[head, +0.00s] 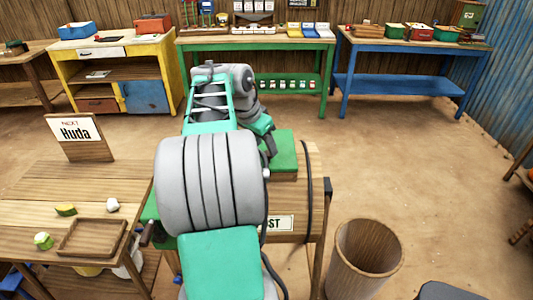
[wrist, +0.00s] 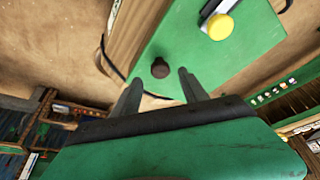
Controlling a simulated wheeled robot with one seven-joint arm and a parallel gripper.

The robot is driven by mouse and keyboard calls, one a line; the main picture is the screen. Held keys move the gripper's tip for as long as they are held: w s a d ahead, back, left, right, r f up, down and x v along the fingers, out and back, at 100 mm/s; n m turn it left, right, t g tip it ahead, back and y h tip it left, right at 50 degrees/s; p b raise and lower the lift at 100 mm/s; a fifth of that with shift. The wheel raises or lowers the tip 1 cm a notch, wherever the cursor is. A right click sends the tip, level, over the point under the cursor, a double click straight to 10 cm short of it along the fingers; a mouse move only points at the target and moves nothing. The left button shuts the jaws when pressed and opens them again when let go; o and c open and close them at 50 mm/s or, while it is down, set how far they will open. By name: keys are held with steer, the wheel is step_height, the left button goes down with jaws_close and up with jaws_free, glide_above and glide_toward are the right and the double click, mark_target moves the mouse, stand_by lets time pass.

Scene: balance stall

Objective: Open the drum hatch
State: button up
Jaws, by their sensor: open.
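The wooden drum (head: 311,205) lies on a stand, largely hidden behind my arm; its label shows only "ST". Its green hatch (head: 284,151) is on top and looks closed. In the wrist view the hatch (wrist: 215,72) carries a dark round knob (wrist: 160,68) and a yellow-capped grey latch-like part (wrist: 220,27). My gripper (wrist: 160,76) is open, with its two fingers on either side of the dark knob in the picture. I cannot tell whether they touch it or how far above the hatch they are. In the head view the fingers are mostly hidden.
A wooden table (head: 30,192) with a tray (head: 92,238) and a "Huda" sign (head: 78,137) stands left. A round wooden bin (head: 365,260) stands right of the drum. Yellow, green and blue benches line the back. The floor at right is mostly clear.

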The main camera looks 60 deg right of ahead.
mark_target(268, 153)
steer(key=x, duration=0.3)
steer(key=shift+d+f, duration=0.15)
steer(key=shift+f, duration=0.15)
jaws_close()
stand_by(1.2)
